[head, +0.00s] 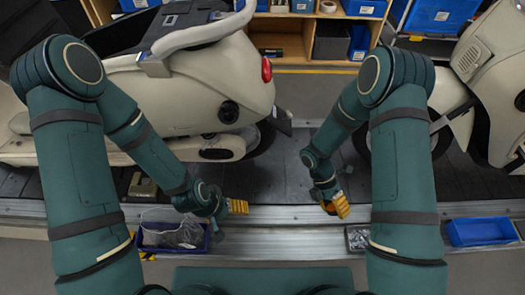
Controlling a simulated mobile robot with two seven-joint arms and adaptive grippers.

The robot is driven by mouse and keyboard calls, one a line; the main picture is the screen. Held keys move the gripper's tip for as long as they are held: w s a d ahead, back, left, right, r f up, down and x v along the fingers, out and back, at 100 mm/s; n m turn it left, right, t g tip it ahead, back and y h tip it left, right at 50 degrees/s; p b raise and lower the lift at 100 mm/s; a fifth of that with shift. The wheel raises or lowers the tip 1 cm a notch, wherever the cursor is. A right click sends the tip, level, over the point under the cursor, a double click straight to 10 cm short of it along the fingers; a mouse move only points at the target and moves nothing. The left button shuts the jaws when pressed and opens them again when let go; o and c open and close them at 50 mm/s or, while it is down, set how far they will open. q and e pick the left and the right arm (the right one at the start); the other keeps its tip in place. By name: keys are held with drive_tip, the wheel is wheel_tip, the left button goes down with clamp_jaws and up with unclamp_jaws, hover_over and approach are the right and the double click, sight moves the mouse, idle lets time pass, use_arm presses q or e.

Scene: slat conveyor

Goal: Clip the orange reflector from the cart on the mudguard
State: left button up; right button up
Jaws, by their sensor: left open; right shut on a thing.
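A cream scooter (235,85) stands at the left with its red tail light (267,69) towards the middle. Its dark rear mudguard (281,122) sticks out below the tail light, above the wheel. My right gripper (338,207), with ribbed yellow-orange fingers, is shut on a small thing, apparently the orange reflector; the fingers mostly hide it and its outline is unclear. This gripper is in front of and to the right of the mudguard, apart from it. My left gripper (240,207) is open and empty near the conveyor's front rail. I cannot make out the cart.
A second cream scooter (490,75) stands at the right. Along the front rail (285,218) are a blue bin with a clear bag (172,238), a bin of small parts (357,238) and a blue tray (482,232). Dark slats (285,170) between the scooters are clear.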

drive_tip(key=w+r+n+t+h, duration=0.2)
drive_tip(key=w+n+t+h, duration=0.4)
drive_tip(key=n, duration=0.3)
drive_tip(key=n+t+y+b, duration=0.3)
drive_tip(key=n+t+y, duration=0.8)
drive_tip(key=n+t, duration=0.8)
approach(262, 122)
drive_tip(key=shift+n+g, duration=0.3)
drive_tip(key=shift+w+r+b, duration=0.15)
drive_tip(key=shift+w+b, duration=0.5)
drive_tip(key=shift+w, duration=0.55)
drive_tip(key=shift+w+r+b, duration=0.15)
drive_tip(key=shift+w+b, duration=0.45)
drive_tip(key=shift+w, duration=0.7)
drive_tip(key=shift+w, duration=0.75)
drive_tip(key=shift+w, duration=0.35)
